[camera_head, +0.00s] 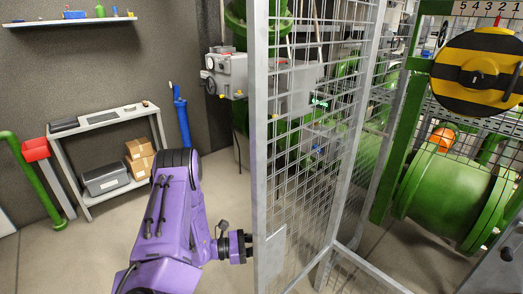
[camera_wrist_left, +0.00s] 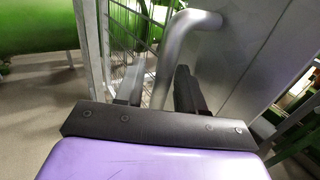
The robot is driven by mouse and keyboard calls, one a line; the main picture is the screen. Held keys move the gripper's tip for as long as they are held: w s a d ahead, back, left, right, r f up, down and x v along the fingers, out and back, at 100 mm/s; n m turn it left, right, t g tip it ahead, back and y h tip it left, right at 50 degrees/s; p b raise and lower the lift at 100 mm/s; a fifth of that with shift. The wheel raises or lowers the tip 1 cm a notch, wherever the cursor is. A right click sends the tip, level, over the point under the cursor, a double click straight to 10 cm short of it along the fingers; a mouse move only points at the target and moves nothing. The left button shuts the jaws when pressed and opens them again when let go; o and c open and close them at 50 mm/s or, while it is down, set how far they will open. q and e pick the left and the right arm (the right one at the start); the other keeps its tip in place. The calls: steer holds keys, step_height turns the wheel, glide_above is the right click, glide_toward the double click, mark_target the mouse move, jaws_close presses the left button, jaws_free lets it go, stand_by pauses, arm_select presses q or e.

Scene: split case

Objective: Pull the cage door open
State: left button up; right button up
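The cage door (camera_head: 262,130) is a grey metal frame with wire mesh, standing upright in the middle of the head view. My left gripper (camera_head: 246,247), on a purple arm, is low at the left side of its near post. In the left wrist view, a bent grey tube handle (camera_wrist_left: 176,42) runs down between the two fingers of the left gripper (camera_wrist_left: 158,92). Narrow gaps seem to show beside the tube, so the fingers look open around it. The handle is hidden in the head view. My right gripper is not in view.
Green pipes and a large green cylinder (camera_head: 445,190) stand behind the mesh. A black-and-yellow striped disc (camera_head: 478,72) is at upper right. A grey shelf unit (camera_head: 100,122) with boxes stands at left. The floor around my left arm looks clear.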

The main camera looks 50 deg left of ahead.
arm_select(q)
steer(key=v, duration=1)
steer(key=shift+s+a, duration=0.15)
steer(key=shift+s, duration=0.15)
steer(key=shift+f, duration=0.15)
